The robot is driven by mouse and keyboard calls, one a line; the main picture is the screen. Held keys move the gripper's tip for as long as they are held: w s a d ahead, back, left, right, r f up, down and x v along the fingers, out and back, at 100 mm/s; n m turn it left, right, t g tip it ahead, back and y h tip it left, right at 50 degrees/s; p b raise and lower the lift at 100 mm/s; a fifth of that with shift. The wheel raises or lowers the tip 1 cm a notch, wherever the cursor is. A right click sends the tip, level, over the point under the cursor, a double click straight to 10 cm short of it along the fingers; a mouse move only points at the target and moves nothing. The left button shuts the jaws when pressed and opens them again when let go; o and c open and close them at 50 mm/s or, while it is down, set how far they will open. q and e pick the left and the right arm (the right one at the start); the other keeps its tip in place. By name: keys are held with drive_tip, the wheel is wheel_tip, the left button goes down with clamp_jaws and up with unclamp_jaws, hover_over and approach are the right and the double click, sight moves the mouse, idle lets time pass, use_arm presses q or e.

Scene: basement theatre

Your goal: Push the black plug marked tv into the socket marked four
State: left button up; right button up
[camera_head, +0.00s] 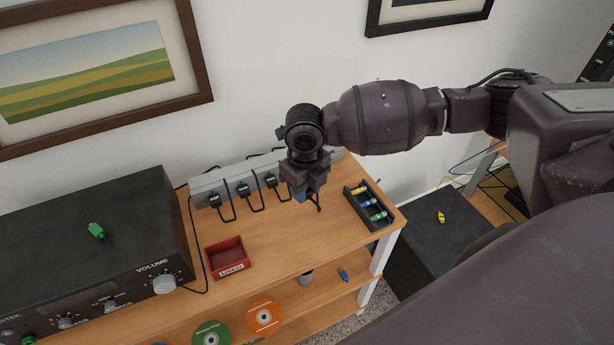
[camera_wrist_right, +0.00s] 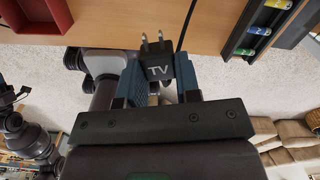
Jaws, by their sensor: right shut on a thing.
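The black plug marked TV (camera_wrist_right: 158,66) shows in the right wrist view with two bare metal prongs pointing up in the picture. My right gripper (camera_wrist_right: 160,88) is shut on it, with a blue finger on each side. In the head view my right gripper (camera_head: 306,194) hangs above the shelf, in front of the right part of the grey power strip (camera_head: 212,182). The strip holds several black plugs with cords at its left and middle. Its right part is partly hidden by my gripper, and I cannot read socket numbers. My left gripper is not in view.
A black amplifier (camera_head: 90,250) with a green item on top is at left. Discs and a blue item lie on the lower shelf.

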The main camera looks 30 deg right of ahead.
drive_tip(key=w+d+f, duration=0.1)
drive_tip(key=f, duration=0.2)
drive_tip(key=w+f+m, duration=0.1)
drive_tip(key=f, duration=0.1)
drive_tip(key=w+d+f+m, duration=0.1)
drive_tip(key=w+f, duration=0.1)
drive_tip(key=f, duration=0.1)
drive_tip(key=shift+d+f+b, duration=0.3)
drive_tip(key=shift+b, duration=0.05)
drive_tip(key=shift+m, duration=0.6)
drive_tip(key=w+d+f, duration=0.2)
drive_tip(key=shift+w+d+f, duration=0.15)
drive_tip(key=shift+w+d, duration=0.1)
drive_tip(key=shift+d, duration=0.05)
drive_tip(key=shift+w+d, duration=0.2)
drive_tip(key=shift+d, duration=0.05)
drive_tip(key=shift+w, duration=0.15)
drive_tip(key=shift+f, duration=0.1)
